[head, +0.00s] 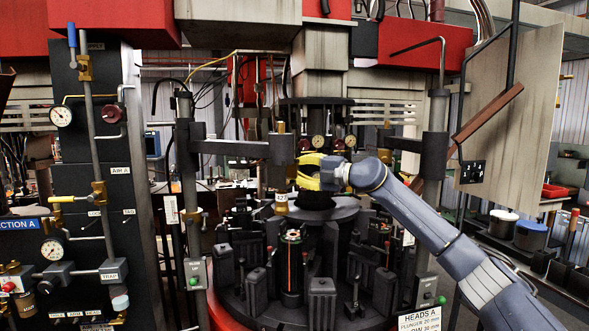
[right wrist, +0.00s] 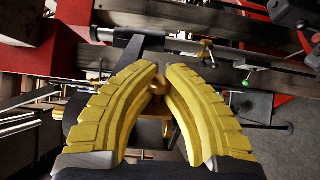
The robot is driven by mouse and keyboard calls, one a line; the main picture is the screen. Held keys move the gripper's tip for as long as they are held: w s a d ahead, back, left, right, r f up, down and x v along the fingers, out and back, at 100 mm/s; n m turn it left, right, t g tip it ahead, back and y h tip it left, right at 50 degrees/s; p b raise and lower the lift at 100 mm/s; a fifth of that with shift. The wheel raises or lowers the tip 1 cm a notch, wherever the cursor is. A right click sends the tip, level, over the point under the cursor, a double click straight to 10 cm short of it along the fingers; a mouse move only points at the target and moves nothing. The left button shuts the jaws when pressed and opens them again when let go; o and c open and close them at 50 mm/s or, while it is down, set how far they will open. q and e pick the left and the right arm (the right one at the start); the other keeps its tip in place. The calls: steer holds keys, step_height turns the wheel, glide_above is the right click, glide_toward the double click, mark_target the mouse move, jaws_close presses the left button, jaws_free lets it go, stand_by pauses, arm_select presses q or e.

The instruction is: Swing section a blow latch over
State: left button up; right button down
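My right gripper (head: 301,170) has yellow fingers and reaches in from the right, above the mould table (head: 335,213). In the head view its fingers point left and stand apart. A dark horizontal arm (head: 232,147) with a brass-topped end block (head: 282,148) lies just to their left. I cannot tell for certain which part is the section A blow latch. In the right wrist view, a brass knob (right wrist: 158,86) shows between the fingers (right wrist: 161,67); whether they touch it is unclear. My left gripper is not in view.
A dark gauge panel (head: 82,185) marked section A stands at the left. Upright posts (head: 187,170) flank the mould table, which carries several dark moulds. A button box (head: 195,273) hangs at its left. A large tilted plate (head: 520,130) stands at the right.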

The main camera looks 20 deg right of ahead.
steer(key=shift+f+m, duration=0.15)
steer(key=shift+m, duration=0.15)
stand_by(0.4)
steer(key=c, duration=1.5)
jaws_free()
steer(key=shift+c, duration=0.2)
steer(key=shift+s, duration=0.1)
steer(key=v, duration=1.2)
steer(key=shift+a, duration=0.1)
